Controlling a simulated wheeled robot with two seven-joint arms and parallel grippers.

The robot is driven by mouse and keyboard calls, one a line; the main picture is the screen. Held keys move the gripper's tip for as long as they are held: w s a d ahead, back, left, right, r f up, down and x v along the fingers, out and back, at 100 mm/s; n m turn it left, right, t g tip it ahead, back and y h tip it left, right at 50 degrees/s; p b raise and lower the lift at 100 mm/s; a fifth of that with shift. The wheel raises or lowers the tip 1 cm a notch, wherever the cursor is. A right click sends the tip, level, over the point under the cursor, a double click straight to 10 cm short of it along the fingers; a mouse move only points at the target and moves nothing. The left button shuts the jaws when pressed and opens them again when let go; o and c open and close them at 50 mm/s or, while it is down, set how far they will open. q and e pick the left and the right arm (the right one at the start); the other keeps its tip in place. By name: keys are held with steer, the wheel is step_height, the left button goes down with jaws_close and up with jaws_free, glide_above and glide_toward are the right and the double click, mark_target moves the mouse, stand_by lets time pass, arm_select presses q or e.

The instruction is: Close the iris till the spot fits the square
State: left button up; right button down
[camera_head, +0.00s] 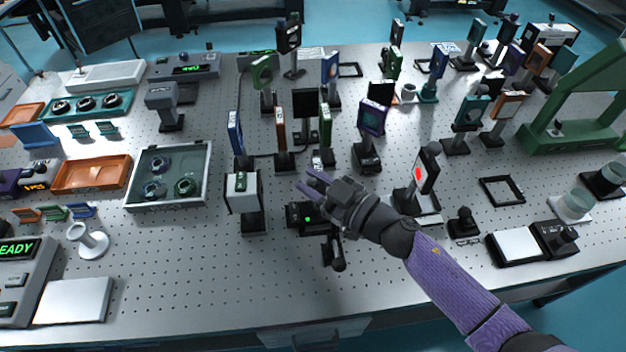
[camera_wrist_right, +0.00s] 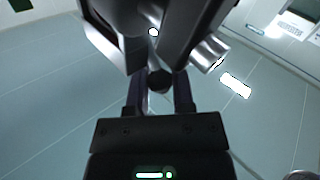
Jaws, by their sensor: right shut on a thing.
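My right gripper (camera_head: 308,181) reaches in from the right, its two purple fingers pointing up-left over a black box with a green light (camera_head: 308,219). In the right wrist view the fingers (camera_wrist_right: 160,95) flank a small dark round knob (camera_wrist_right: 160,81), with a dark block (camera_wrist_right: 160,130) below them. The gripper is shut on this knob; whether it belongs to the iris is unclear. A bright red spot (camera_head: 420,173) shows on an upright plate right of the gripper. The square's outline is too small to make out. My left gripper is out of view.
A white-faced block on a black post (camera_head: 243,187) stands left of the gripper. A purple-framed mount (camera_head: 372,117) and other upright optics stand behind it. A black lever-like part (camera_head: 335,254) lies in front. The table's front middle is mostly clear.

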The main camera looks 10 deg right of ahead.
steer(key=shift+r+p, duration=0.25)
steer(key=shift+p, duration=0.25)
steer(key=w+m+g+p, duration=0.1)
steer(key=p, duration=0.2)
steer(key=w+r+m+g+h+p, duration=0.1)
steer(key=p, duration=0.3)
steer(key=m+h+p, duration=0.1)
steer(key=p, duration=0.2)
steer(key=shift+w+r+g, duration=0.25)
steer(key=shift+w+g, duration=0.15)
steer(key=shift+w+f+m+g+h+p, duration=0.3)
steer(key=shift+w+m+g+p, duration=0.45)
steer(key=shift+p, duration=0.45)
steer(key=shift+s, duration=0.1)
steer(key=shift+c, duration=2.4)
jaws_free()
